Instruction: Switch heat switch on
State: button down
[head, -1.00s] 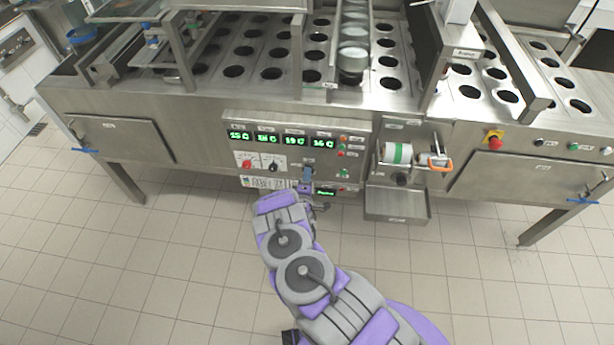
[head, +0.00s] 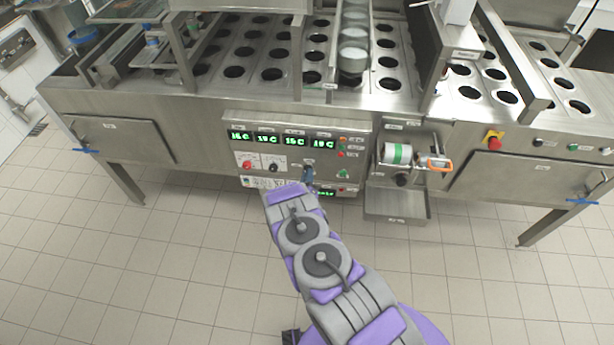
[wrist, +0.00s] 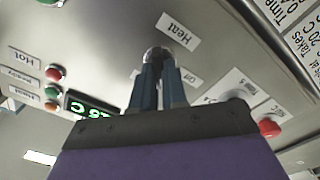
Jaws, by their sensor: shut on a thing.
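In the wrist view, the heat switch (wrist: 158,54) is a small dark, shiny knob on the grey panel, by the label "Heat" (wrist: 178,31). An "Off" label (wrist: 194,79) lies on its other side. My gripper (wrist: 158,62) has its two blue fingers closed around the switch, hiding most of it. I cannot tell the switch's position. In the head view, my gripper (head: 308,175) is at the lower middle of the control panel (head: 229,153). My forearm hides part of it.
Green number displays (head: 282,140) and red and black knobs (head: 260,166) are left of and above my gripper. A red button (wrist: 268,128) and a green one (wrist: 52,91) show close by. The floor in front is clear.

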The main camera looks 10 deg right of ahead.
jog(key=shift+s+f+m+p, duration=0.15)
jog(key=shift+m+p, duration=0.7)
jog(key=shift+m, duration=1.3)
jog(key=shift+f+m+p, duration=0.15)
jog(key=shift+m+p, duration=0.65)
jog(key=shift+m, duration=1.35)
jog(key=shift+r, duration=0.1)
jog(key=c, duration=1.2)
grip_release()
jog(key=shift+o, duration=0.2)
